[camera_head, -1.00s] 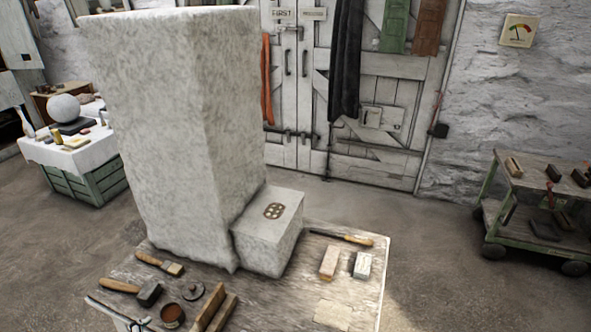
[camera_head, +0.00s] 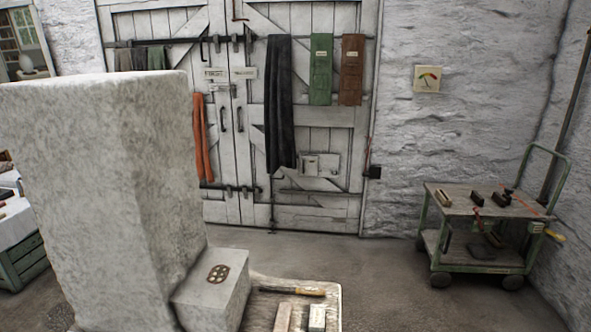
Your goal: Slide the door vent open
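The white plank double door (camera_head: 340,206) stands against the far wall. A small pale vent panel (camera_head: 309,165) sits on its right leaf, low and right of the hanging black cloth. A darker square and a small knob-like mark show on the panel, but they are too small to tell whether the vent is open or shut. The door's two leaves are closed together. Neither of my grippers shows in the head view.
A large plaster block (camera_head: 110,190) fills the left foreground, beside a low table (camera_head: 335,297) with tools. A green cart (camera_head: 485,261) stands at the right wall. Bare floor lies between the table, door and cart. A black cloth (camera_head: 280,105) hangs left of the vent panel.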

